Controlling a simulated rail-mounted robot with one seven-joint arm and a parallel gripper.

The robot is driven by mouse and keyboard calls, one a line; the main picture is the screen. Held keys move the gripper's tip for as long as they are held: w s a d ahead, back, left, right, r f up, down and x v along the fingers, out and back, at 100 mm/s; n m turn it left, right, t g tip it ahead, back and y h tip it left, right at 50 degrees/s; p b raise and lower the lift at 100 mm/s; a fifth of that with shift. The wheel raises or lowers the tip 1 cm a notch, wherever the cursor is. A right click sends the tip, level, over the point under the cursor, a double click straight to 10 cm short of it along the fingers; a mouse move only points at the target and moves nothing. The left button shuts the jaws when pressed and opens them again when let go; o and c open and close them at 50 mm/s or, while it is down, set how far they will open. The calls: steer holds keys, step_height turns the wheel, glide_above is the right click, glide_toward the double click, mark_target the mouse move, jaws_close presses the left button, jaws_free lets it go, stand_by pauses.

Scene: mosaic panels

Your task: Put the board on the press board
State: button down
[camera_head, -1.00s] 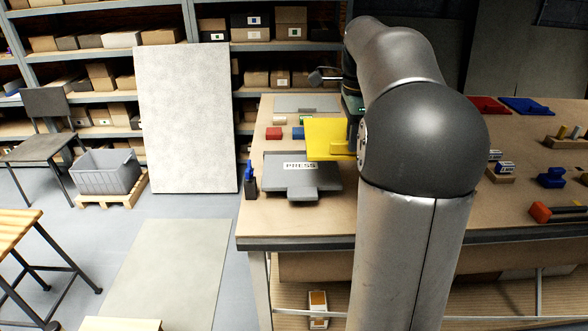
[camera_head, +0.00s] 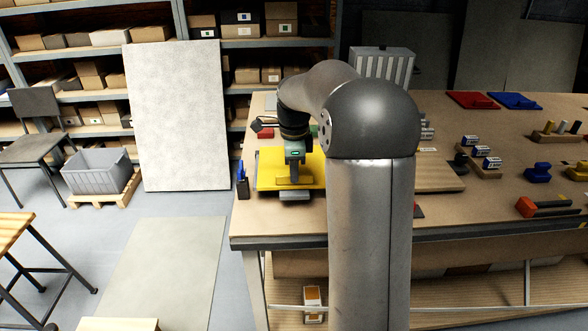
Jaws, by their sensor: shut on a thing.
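The yellow board (camera_head: 272,172) is over the press board at the left end of the workbench. My gripper (camera_head: 295,170) points down and is shut on the yellow board. The grey press board is almost wholly hidden under the yellow board; only its front tab (camera_head: 295,197) shows below the yellow edge. I cannot tell whether the yellow board touches the press board or hangs just above it. My own arm hides part of the bench to the right.
A dark holder with a blue item (camera_head: 242,182) stands close left of the board, near the bench's left edge. A red tray (camera_head: 472,100) and a blue tray (camera_head: 514,101) lie at the back right. Blocks and a red-and-black tool (camera_head: 545,207) lie on the right side.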

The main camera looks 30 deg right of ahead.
steer(key=shift+f, duration=0.15)
steer(key=c, duration=1.4)
jaws_free()
steer(key=shift+o, duration=0.2)
step_height(320, 180, up, 12)
steer(key=s+a+f+n, duration=0.5)
steer(key=s+n, duration=0.2)
steer(key=s, duration=0.2)
steer(key=s+a+f+n, duration=0.5)
steer(key=s+n, duration=0.3)
steer(key=s, duration=0.2)
steer(key=s+a+f+n, duration=0.6)
steer(key=s+n, duration=0.2)
steer(key=s, duration=0.1)
steer(key=shift+s+t, duration=0.2)
steer(key=shift+t, duration=0.1)
steer(key=shift+f, duration=0.1)
